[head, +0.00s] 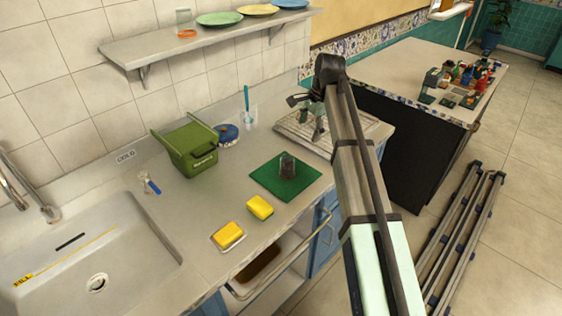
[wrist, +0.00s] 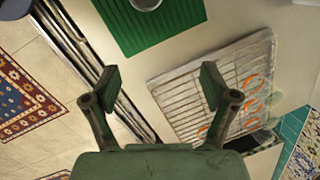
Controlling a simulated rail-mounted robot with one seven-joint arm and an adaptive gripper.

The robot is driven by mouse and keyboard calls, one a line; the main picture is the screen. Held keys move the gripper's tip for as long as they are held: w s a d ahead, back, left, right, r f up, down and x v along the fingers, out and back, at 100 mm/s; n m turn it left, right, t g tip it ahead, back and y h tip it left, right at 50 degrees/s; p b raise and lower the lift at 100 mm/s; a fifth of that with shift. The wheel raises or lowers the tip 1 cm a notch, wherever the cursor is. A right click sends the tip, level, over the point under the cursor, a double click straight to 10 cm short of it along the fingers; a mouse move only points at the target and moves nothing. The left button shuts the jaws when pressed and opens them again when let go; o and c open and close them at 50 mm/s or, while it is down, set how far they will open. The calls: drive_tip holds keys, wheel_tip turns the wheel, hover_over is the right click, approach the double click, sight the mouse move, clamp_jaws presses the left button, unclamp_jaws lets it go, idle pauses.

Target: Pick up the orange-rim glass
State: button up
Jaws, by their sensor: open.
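A clear glass (head: 184,19) with an orange ring at its base stands on the wall shelf at the upper left of the head view. In the wrist view, orange arcs (wrist: 251,82) show on the wire rack (wrist: 185,95); they look like rims of clear glasses, but the bodies are hard to make out.
A green mat (head: 268,183) with a dark cup (head: 287,166) lies on the counter. A green bin (head: 188,150), a blue-lidded tub (head: 228,134) and two yellow sponges (head: 260,207) are nearby. The shelf (head: 215,42) also holds plates (head: 219,19). The sink (head: 90,255) is at left.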

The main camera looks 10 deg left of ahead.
sight(288, 158)
drive_tip(key=s+a+r+m+g+h, duration=0.1)
drive_tip(key=s+a+r+m, duration=0.2)
drive_tip(key=s+a, duration=0.15)
drive_tip(key=f+p, duration=0.1)
drive_tip(key=f, duration=0.3)
drive_tip(key=a+f+p, duration=0.1)
drive_tip(key=f, duration=0.3)
drive_tip(key=a+f+p, duration=0.1)
drive_tip(key=f, duration=0.3)
drive_tip(key=shift+w+f+p, duration=0.1)
drive_tip(key=shift+w+p, duration=0.15)
drive_tip(key=shift+p, duration=0.05)
drive_tip(key=shift+a+f+p, duration=0.2)
drive_tip(key=shift+f+p, duration=0.85)
drive_tip(key=shift+f, duration=1.55)
drive_tip(key=c, duration=1.3)
